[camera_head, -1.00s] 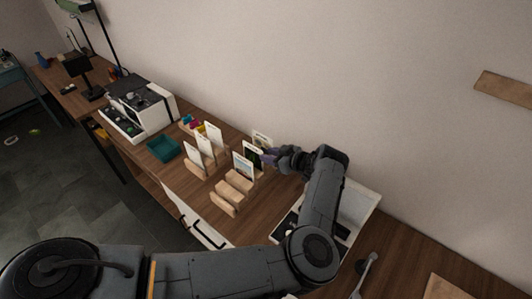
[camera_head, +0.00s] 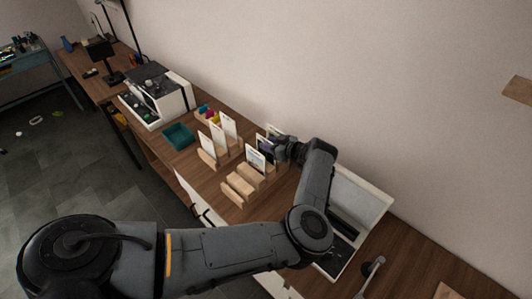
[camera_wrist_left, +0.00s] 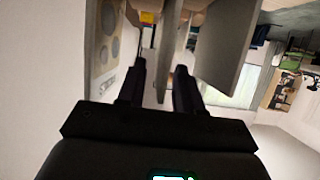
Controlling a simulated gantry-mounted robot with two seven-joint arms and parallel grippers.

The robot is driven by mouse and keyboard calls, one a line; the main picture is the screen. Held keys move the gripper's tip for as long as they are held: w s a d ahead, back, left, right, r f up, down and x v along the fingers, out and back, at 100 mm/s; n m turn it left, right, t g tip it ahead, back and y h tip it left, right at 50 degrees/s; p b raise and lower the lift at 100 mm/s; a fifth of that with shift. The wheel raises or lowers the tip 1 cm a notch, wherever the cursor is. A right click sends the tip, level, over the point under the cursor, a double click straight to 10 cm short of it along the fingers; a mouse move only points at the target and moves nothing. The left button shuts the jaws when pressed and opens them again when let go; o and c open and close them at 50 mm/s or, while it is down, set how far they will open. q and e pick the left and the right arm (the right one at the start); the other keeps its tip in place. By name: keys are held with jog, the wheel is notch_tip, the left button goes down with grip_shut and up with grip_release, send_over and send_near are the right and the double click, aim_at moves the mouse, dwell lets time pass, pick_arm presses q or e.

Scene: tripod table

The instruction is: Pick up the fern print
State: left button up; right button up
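Small print cards stand upright in slotted wooden holders on the brown tabletop. One group, with a pale card (camera_head: 256,160), a dark-faced card (camera_head: 266,146) and a further card behind, is beside my left gripper (camera_head: 276,151). I cannot make out which card bears a fern. In the left wrist view my left gripper (camera_wrist_left: 160,82) has its fingers apart, with a thin pale card (camera_wrist_left: 168,50) seen nearly edge-on between them. Contact with that card is not clear. A card with grey round shapes (camera_wrist_left: 106,35) is to the left and a grey panel (camera_wrist_left: 226,45) to the right. My right gripper is out of view.
Another group of cards (camera_head: 229,126) stands to the left. Empty wooden blocks (camera_head: 238,188) lie in front. A teal tray (camera_head: 178,136) and a black-and-white machine (camera_head: 157,95) are further left. An open white case (camera_head: 362,200) is close to my left forearm on the right.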

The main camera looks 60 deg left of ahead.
pick_arm(q)
jog(key=shift+x, duration=1.05)
grip_shut()
